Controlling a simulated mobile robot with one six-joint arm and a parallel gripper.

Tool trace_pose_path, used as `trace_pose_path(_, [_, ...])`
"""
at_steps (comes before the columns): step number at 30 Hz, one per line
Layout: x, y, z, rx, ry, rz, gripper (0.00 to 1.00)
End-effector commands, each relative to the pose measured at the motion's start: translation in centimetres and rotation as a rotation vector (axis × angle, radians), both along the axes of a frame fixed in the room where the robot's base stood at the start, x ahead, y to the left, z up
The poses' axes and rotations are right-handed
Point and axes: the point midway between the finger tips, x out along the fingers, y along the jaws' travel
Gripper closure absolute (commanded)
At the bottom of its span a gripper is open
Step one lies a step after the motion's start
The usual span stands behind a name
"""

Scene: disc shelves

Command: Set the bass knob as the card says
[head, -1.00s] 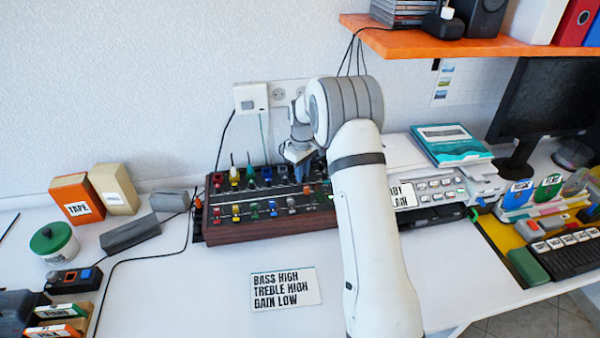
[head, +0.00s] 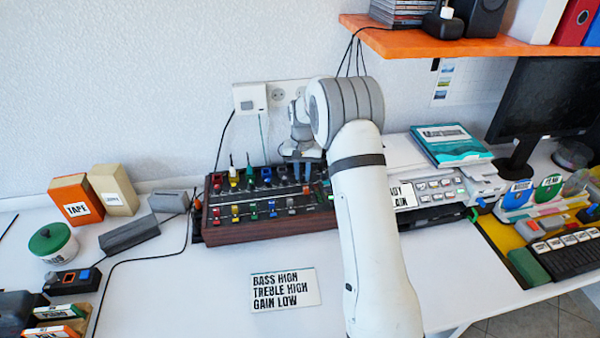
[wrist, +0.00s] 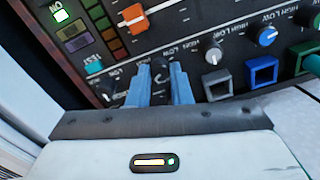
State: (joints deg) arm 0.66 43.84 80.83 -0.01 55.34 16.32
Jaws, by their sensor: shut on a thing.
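The card (head: 284,289) lies on the desk in front of the mixer and reads BASS HIGH, TREBLE HIGH, GAIN LOW. The dark mixer (head: 262,229) has a wooden front edge and rows of coloured knobs and sliders. My gripper (head: 302,172) points down over its right part. In the wrist view my gripper's blue fingers (wrist: 162,70) are shut on a small dark knob (wrist: 161,74) with a pale mark. The fingers partly hide the knob and its label, so I cannot read its name. LOW and HIGH markings print upside down there.
A grey knob (wrist: 214,54) and a blue knob (wrist: 266,36) stand right of my fingers in the wrist view. An orange slider (wrist: 134,17) and a teal TEST button (wrist: 94,66) are close by. A white device (head: 432,186) adjoins the mixer.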

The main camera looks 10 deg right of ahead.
Motion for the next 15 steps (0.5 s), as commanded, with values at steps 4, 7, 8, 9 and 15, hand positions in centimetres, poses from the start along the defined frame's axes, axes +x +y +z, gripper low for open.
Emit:
trace_pose_path(4, [0.07,-0.03,0.12,0.000,-0.003,-0.140,1.00])
trace_pose_path(7, [0.06,-0.04,0.12,0.000,-0.003,-0.234,1.00])
trace_pose_path(8, [0.06,-0.04,0.12,0.000,-0.003,-0.263,1.00])
trace_pose_path(9, [0.06,-0.04,0.12,0.001,-0.004,-0.301,1.00])
trace_pose_path(15, [0.05,-0.06,0.12,0.001,-0.004,-0.476,1.00])
